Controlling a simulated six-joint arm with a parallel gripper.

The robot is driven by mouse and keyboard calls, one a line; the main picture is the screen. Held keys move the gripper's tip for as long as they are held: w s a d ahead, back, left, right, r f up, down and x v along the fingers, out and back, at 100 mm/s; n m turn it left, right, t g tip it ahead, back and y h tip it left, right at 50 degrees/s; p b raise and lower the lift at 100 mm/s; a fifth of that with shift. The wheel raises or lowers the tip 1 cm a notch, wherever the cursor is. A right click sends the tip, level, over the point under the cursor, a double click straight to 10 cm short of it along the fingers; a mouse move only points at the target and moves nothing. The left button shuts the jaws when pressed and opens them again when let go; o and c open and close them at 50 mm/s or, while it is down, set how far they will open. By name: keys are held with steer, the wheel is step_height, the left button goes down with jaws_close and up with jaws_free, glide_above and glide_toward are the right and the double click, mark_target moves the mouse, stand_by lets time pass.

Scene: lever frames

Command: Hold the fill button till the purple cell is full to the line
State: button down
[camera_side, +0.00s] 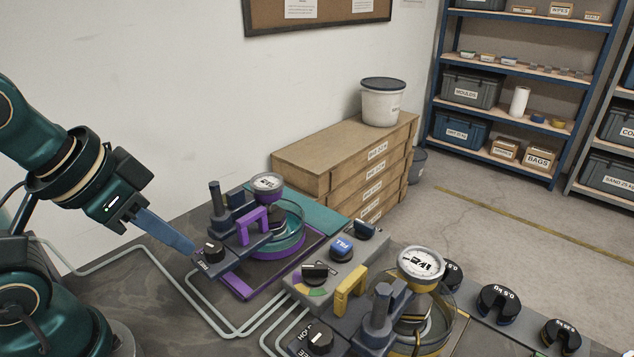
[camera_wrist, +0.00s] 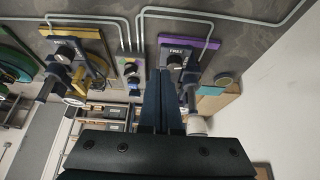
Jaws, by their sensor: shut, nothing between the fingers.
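The purple cell (camera_side: 276,243) is a round clear vessel on a purple-edged plate, with teal inside; its level against a line cannot be made out. It carries a purple handle, a dial gauge (camera_side: 267,182) and a black knob (camera_side: 211,249). In the wrist view its plate (camera_wrist: 185,43) reads FREE. The blue fill button (camera_side: 341,245) sits on a grey control box (camera_side: 343,277) right of the cell. My gripper (camera_side: 190,248) is shut and empty, its tip just left of the black knob and apart from the button. Its fingers also show in the wrist view (camera_wrist: 163,74).
A yellow cell (camera_side: 420,325) with its own gauge and knob stands right of the control box. Black slotted weights (camera_side: 498,302) lie farther right. Pale pipes (camera_side: 215,322) run along the table's front. A wooden drawer unit (camera_side: 340,160) stands behind.

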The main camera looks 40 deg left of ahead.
steer(key=w+d+r+n, duration=0.1)
steer(key=w+d+r, duration=0.1)
steer(key=w+r, duration=0.8)
steer(key=w+d+f+g, duration=0.1)
steer(key=w+d+f, duration=0.1)
steer(key=w, duration=0.2)
steer(key=w+d+f+m+g, duration=0.1)
steer(key=w+d+f, duration=0.2)
steer(key=w, duration=0.2)
steer(key=shift+w+d+f, duration=0.25)
steer(key=shift+f, duration=0.1)
